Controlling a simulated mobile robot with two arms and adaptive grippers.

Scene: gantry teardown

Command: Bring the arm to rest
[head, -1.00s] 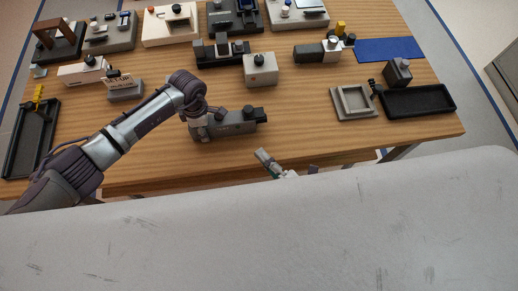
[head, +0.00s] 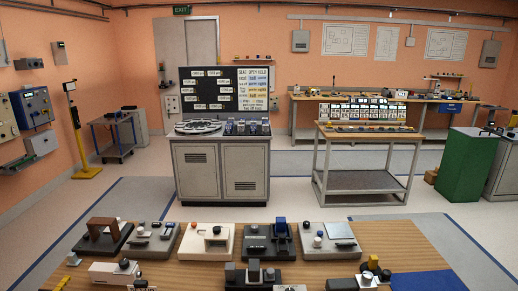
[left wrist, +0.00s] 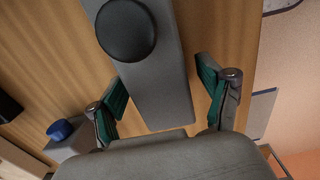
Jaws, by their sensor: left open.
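In the left wrist view my left gripper (left wrist: 160,98) is open, its two green-padded fingers spread apart. A grey block with a round black knob (left wrist: 126,30) shows in the gap between the fingers and beyond them. Neither finger is seen closed on it, and I cannot tell how far off it is. Neither of my arms shows in the head view now. My right gripper is in no current view.
The wooden table (head: 405,243) carries several fixtures at the bottom of the head view, with a blue mat (head: 428,281) at right. Beyond stand a grey cabinet (head: 222,178), a metal cart (head: 362,182) and a green cabinet (head: 470,165). Open floor lies between.

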